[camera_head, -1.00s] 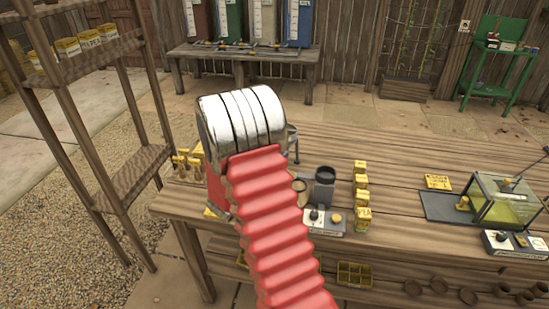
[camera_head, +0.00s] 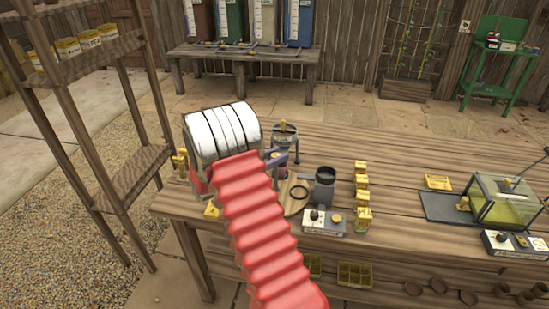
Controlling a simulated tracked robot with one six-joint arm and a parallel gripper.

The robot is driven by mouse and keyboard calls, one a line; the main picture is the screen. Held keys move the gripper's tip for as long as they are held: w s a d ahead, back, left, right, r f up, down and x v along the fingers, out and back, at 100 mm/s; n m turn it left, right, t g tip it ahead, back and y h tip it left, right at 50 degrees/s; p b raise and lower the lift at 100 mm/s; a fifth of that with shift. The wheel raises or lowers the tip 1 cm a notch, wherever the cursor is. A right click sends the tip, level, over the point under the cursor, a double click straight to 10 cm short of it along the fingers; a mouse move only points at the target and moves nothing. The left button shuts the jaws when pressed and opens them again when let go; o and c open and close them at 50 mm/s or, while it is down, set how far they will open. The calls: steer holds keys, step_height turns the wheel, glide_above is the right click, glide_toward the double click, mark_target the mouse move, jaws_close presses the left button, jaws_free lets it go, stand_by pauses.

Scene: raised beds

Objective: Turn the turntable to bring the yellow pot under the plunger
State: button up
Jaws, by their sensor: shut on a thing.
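The turntable (camera_head: 297,208) is a round wooden disc on the bench, partly covered by my red arm; a dark ring lies on it. The plunger stand (camera_head: 284,133), grey with a yellow knob on top, rises behind it. A small purplish part (camera_head: 277,157) shows beneath the stand beside my arm; I cannot tell what it is. I cannot make out the yellow pot; it may be hidden by my arm. My gripper is hidden behind my arm's silver and red links, so its jaws and what they touch cannot be seen.
A dark cup-topped device (camera_head: 324,185) stands right of the turntable, with a control box (camera_head: 323,222) in front and a row of yellow packets (camera_head: 362,190) beyond. A glass case (camera_head: 503,205) stands at the right. A wooden shelf (camera_head: 120,190) stands left.

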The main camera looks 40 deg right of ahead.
steer(key=shift+s+d, duration=0.1)
steer(key=shift+s, duration=0.05)
steer(key=o, duration=1.1)
steer(key=shift+c, duration=0.2)
steer(key=w+a, duration=0.1)
steer(key=a, duration=0.7)
